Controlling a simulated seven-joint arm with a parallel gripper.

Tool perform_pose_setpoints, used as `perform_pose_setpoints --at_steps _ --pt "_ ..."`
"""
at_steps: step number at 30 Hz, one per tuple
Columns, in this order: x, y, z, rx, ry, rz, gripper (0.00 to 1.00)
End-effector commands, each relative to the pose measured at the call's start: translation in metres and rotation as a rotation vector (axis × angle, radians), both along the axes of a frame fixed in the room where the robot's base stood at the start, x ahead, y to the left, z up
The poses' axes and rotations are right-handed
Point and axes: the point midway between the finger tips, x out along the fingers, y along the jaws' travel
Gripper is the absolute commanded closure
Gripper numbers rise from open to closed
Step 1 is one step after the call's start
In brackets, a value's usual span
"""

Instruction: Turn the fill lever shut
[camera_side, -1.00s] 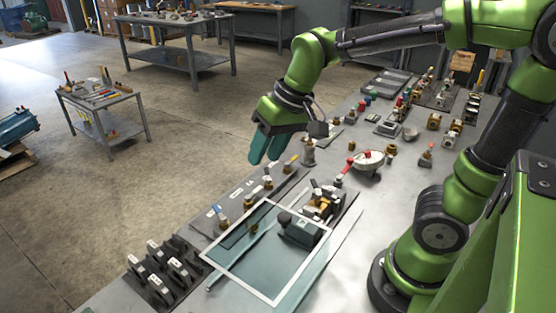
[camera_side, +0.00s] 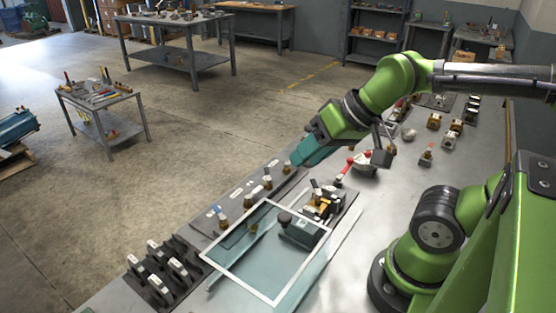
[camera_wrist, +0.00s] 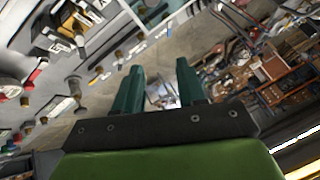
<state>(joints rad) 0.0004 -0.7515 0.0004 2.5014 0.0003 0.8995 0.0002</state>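Several small brass valves with levers stand on the bench, and I cannot tell which is the fill lever. One has a blue lever (camera_side: 217,210) on the labelled strip at the left. One has a red lever (camera_side: 346,168) right of my gripper. Another brass valve (camera_side: 287,168) stands just below my fingertips. My gripper (camera_side: 300,157) is tilted, with teal fingers pointing down and left above the bench, apparently touching nothing. In the wrist view the two fingers (camera_wrist: 158,82) are apart with nothing between them.
A white-framed clear panel (camera_side: 236,270) covers the near bench area, with a dark teal block (camera_side: 300,232) behind it. Black clamps (camera_side: 160,270) stand at the near left.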

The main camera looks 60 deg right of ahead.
Motion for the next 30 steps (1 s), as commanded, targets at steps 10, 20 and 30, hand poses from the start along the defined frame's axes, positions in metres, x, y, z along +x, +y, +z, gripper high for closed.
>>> perform_pose_setpoints --at_steps 10,20,30 --pt "0.007 0.009 -0.013 0.007 0.07 0.041 0.6" --pt "0.101 0.028 -0.017 -0.005 0.33 0.099 0.6" --pt "0.203 0.05 -0.045 -0.156 0.574 0.048 0.6"
